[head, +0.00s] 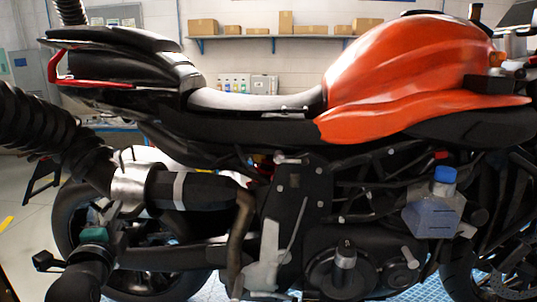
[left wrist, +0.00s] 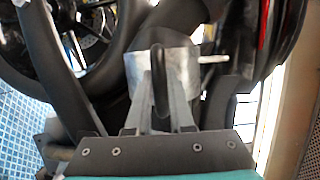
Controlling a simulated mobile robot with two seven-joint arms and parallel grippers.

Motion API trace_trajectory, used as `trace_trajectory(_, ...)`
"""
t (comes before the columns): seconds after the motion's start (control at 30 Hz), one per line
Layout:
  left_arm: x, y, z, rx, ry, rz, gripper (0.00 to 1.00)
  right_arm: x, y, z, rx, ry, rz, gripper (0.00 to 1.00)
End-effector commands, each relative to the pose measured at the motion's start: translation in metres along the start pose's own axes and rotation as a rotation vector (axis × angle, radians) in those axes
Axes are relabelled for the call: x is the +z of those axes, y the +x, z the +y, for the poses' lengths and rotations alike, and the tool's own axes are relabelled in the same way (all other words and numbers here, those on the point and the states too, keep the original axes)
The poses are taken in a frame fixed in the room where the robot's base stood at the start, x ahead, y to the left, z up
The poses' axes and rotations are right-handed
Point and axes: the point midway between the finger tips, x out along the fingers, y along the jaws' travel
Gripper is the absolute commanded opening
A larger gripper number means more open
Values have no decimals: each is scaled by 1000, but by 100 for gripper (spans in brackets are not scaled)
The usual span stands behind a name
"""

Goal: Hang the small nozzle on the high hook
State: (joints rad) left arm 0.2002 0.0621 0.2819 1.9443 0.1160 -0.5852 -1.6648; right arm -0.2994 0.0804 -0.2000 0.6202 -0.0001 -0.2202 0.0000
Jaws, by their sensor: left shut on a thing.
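The small nozzle (head: 128,186) is a silver metal collar on the end of a black ribbed hose, at the left in the head view. Its open end is at the rear end of the black exhaust muffler (head: 212,192); I cannot tell whether it is around the muffler or just against it. My left gripper (head: 114,214) comes up from below and is shut on the nozzle's handle. In the left wrist view the gripper's grey fingers (left wrist: 161,105) close on the black handle, with the silver nozzle collar (left wrist: 184,70) behind. I see no high hook. My right gripper is out of view.
The motorcycle with its orange tank (head: 395,70) fills most of the head view. The black hose (head: 30,120) runs off to the left. A wall shelf (head: 275,38) with cardboard boxes is behind. A blue-capped bottle (head: 435,205) is at the right. Open floor shows at far left.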

Motion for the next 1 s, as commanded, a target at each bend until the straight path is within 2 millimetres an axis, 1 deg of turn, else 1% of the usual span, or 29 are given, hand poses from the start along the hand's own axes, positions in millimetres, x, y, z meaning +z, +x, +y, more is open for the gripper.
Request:
trace_trajectory(0.03,2,0,-3,-8,1,-1,0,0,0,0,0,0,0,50)
trace_trajectory(1.0,32,9,-5,-10,5,-5,0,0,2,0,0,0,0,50)
